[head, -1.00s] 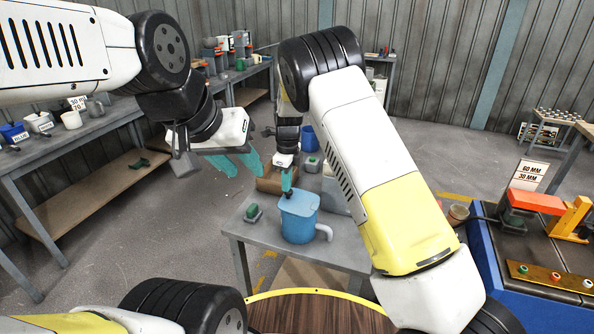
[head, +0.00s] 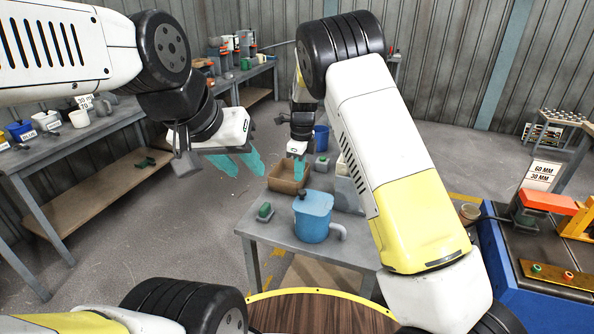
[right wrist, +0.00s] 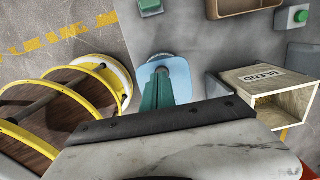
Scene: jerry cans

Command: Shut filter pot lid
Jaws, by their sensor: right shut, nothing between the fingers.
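The blue filter pot (head: 311,228) stands upright on a small grey table in the head view, its spout to the right. Its lighter blue lid (head: 318,203) lies flat across the top and looks shut; a small dark knob shows at its left edge. My right gripper (head: 299,178) is shut and empty, pointing down just above and behind the lid, apart from it. In the right wrist view its teal fingers (right wrist: 158,92) overlap the lid (right wrist: 178,75) and hide part of it. My left gripper (head: 240,165) is open and empty, in the air left of the table.
The grey table (head: 270,232) also holds a green-button box (head: 265,211) left of the pot and a brown open box (head: 284,183) behind. A box labelled BLEND (right wrist: 265,85) shows in the right wrist view. A blue bench (head: 520,265) stands at the right.

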